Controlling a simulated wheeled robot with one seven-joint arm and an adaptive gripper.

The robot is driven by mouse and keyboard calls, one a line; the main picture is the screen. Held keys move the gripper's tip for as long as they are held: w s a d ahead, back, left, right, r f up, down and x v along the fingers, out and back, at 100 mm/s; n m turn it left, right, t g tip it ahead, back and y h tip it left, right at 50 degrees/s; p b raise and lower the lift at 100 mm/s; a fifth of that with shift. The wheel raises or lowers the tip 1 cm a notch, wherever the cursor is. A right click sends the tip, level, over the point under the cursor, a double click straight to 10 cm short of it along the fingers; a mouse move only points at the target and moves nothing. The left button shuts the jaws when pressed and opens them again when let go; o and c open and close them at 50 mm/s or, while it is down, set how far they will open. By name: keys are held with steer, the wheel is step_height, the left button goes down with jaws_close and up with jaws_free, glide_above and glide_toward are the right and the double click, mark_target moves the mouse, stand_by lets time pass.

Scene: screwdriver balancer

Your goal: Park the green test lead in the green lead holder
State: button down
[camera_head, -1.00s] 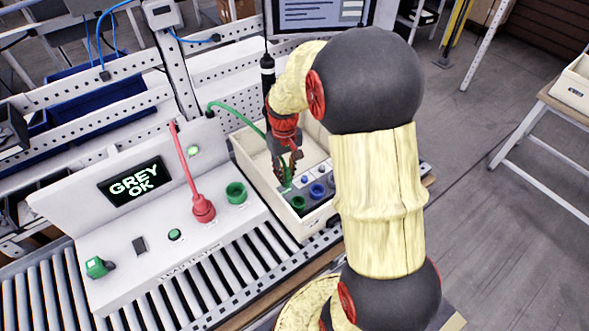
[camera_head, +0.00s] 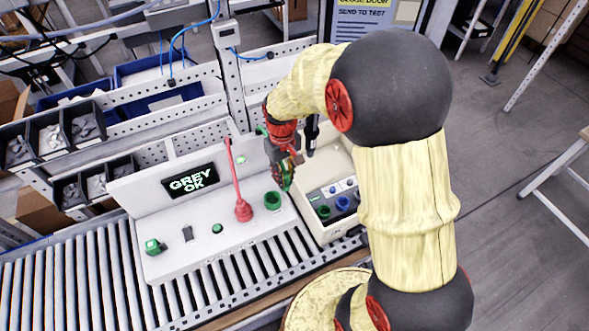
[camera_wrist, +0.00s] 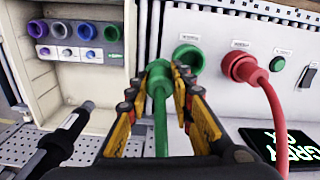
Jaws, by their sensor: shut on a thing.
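My gripper (camera_head: 287,172) is shut on the green test lead (camera_wrist: 160,120), around its green plug, above the gap between the white tester panel and the crate. The green lead holder (camera_head: 272,201) is a round green cup on the panel, beside the red lead's plug (camera_head: 243,210). In the wrist view the holder (camera_wrist: 187,56) is empty, just right of and beyond the held plug. The plug looks clear of the holder, though the exact gap is hard to judge. The fingers hide part of the plug.
Right of the panel, a cream crate (camera_head: 338,234) holds a grey unit with a green socket (camera_head: 323,212) and a blue socket (camera_head: 343,203). A black screwdriver (camera_wrist: 68,135) hangs near my gripper. The red cable (camera_head: 232,165) rises left of the holder.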

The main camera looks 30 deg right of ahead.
steer(key=a+r+p, duration=0.5)
steer(key=p, duration=0.1)
steer(key=shift+n, duration=0.3)
steer(key=shift+s+f+b, duration=0.15)
steer(key=shift+f+b, duration=0.7)
steer(key=shift+f, duration=0.45)
steer(key=shift+s+f+b, duration=0.1)
steer(key=shift+f+b, duration=0.7)
steer(key=shift+f, duration=0.5)
steer(key=shift+f+b, duration=1.45)
steer(key=shift+f, duration=0.6)
steer(key=c, duration=1.5)
jaws_free()
